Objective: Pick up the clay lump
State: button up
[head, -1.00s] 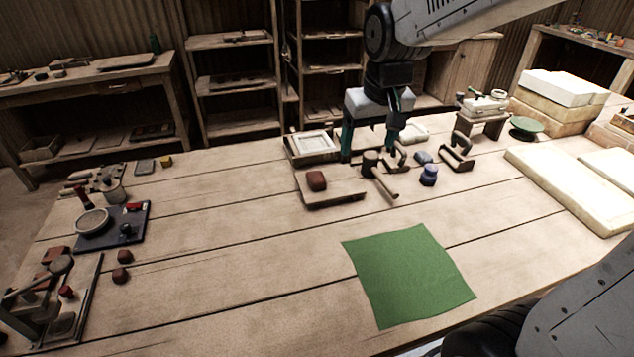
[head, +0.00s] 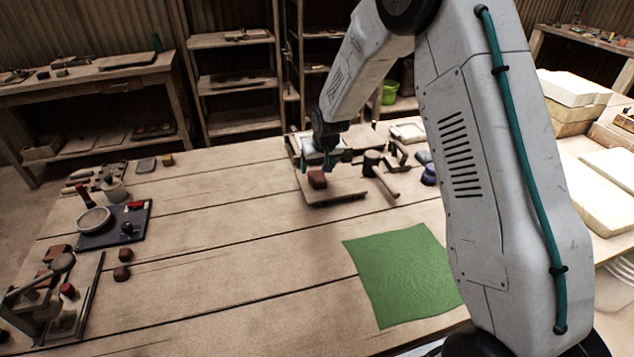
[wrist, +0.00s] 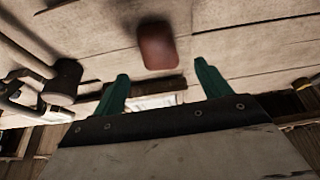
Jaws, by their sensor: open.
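My gripper (head: 319,163) is just above and behind the lump in the head view. Its two green fingers are spread apart with nothing between them in the wrist view (wrist: 160,77). The fingers appear apart from the lump.
A mallet (head: 379,176) lies on the right of the board, and a white mould in a wooden frame (head: 298,143) stands behind it. A green cloth (head: 402,275) lies in front. The middle table is clear.

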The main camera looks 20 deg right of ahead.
aim_at(317, 179)
jog(key=x, duration=0.2)
jog(key=s+x, duration=0.1)
jog(key=x, duration=0.2)
jog(key=shift+f, duration=0.3)
jog(key=c, duration=1.2)
jog(key=shift+r, duration=0.15)
jog(key=shift+c, duration=0.2)
